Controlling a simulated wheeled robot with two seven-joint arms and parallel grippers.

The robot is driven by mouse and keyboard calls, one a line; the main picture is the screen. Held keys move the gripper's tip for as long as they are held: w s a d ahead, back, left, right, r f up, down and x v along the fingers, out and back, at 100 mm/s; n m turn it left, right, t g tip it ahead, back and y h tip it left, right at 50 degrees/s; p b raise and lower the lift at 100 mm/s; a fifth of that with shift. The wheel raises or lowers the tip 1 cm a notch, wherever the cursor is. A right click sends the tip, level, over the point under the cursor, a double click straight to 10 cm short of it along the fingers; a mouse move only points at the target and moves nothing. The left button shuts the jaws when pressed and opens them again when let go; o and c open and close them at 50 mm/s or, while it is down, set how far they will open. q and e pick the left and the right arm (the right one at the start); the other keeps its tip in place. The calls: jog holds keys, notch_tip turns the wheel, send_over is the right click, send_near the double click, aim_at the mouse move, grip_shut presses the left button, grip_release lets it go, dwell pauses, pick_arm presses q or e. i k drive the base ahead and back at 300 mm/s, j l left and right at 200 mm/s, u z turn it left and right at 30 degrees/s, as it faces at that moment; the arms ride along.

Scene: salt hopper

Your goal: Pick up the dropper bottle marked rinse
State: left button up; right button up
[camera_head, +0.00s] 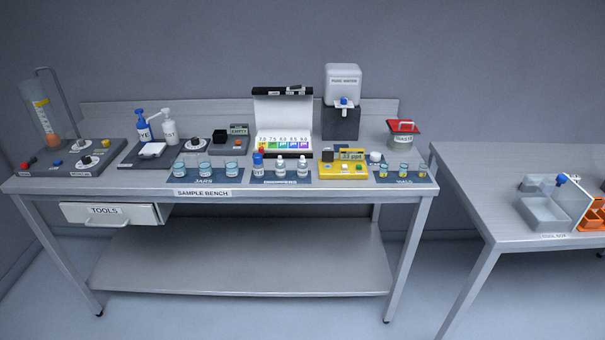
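Three small dropper bottles stand upright in a row on a dark mat (287,180) at the front middle of the sample bench. The left bottle (258,168) has a blue cap. The middle bottle (280,168) and the right bottle (302,168) look clear with pale tops. Their labels are too small to read, so I cannot tell which one is marked rinse. Neither of my grippers is in view.
Jars (205,169) stand left of the bottles and a yellow meter (343,169) right of them. An open colour-chart case (283,110) stands behind. The water dispenser (343,85) is at the back. A second table (500,165) stands at right.

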aim_at(301, 164)
jog(key=i+j, duration=0.25)
jog(key=j, duration=0.15)
jog(key=i+j, duration=0.55)
jog(key=j, duration=0.25)
jog(key=z, duration=1.65)
jog(key=j, duration=0.1)
